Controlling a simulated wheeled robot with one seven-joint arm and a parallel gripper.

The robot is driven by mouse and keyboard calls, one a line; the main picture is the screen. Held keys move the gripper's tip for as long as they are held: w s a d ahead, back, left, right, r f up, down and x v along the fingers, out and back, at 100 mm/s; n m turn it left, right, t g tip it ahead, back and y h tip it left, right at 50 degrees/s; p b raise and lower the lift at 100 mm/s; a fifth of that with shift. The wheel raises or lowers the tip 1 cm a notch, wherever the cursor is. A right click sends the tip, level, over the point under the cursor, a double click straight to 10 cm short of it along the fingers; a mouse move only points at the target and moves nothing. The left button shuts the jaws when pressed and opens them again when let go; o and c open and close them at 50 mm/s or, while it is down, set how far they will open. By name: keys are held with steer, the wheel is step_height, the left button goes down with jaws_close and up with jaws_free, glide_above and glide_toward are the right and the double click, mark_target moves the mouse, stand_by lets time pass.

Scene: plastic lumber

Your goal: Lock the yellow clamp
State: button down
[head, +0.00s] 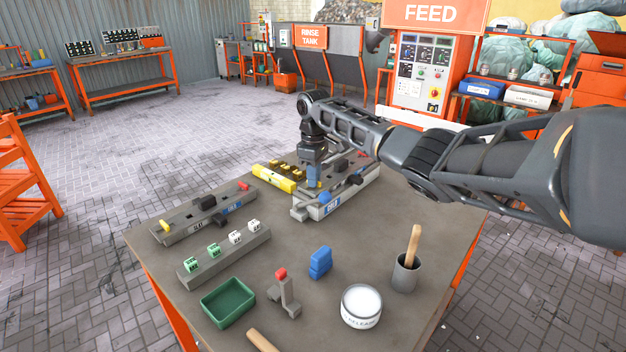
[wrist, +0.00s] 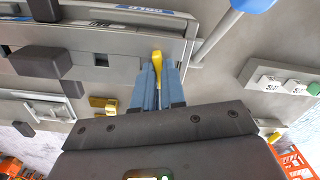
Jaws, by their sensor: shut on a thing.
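My gripper (head: 313,184) reaches down to the near left end of the right-hand grey mould (head: 318,213). In the wrist view, its blue fingers (wrist: 158,88) are shut on the yellow clamp (wrist: 156,66), a small lever at the edge of the mould (wrist: 130,68). The tip of the lever shows between the fingers. The rest of it is hidden by them, and I cannot tell whether the clamp is locked. In the head view my gripper hides this clamp.
A second grey mould (head: 188,226) at left has its own yellow lever (head: 165,226). A yellow bar (head: 273,178) lies behind my gripper. Nearer are a block rack (head: 250,246), green tray (head: 228,302), blue block (head: 320,262), white tub (head: 361,306) and grey cup (head: 404,274).

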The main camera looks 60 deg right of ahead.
steer(key=shift+a+m+p, duration=0.1)
steer(key=shift+m+p, duration=0.5)
steer(key=shift+f+m, duration=0.1)
steer(key=shift+m, duration=1.2)
steer(key=c, duration=1)
jaws_free()
steer(key=shift+c, duration=0.2)
steer(key=shift+r, duration=3.6)
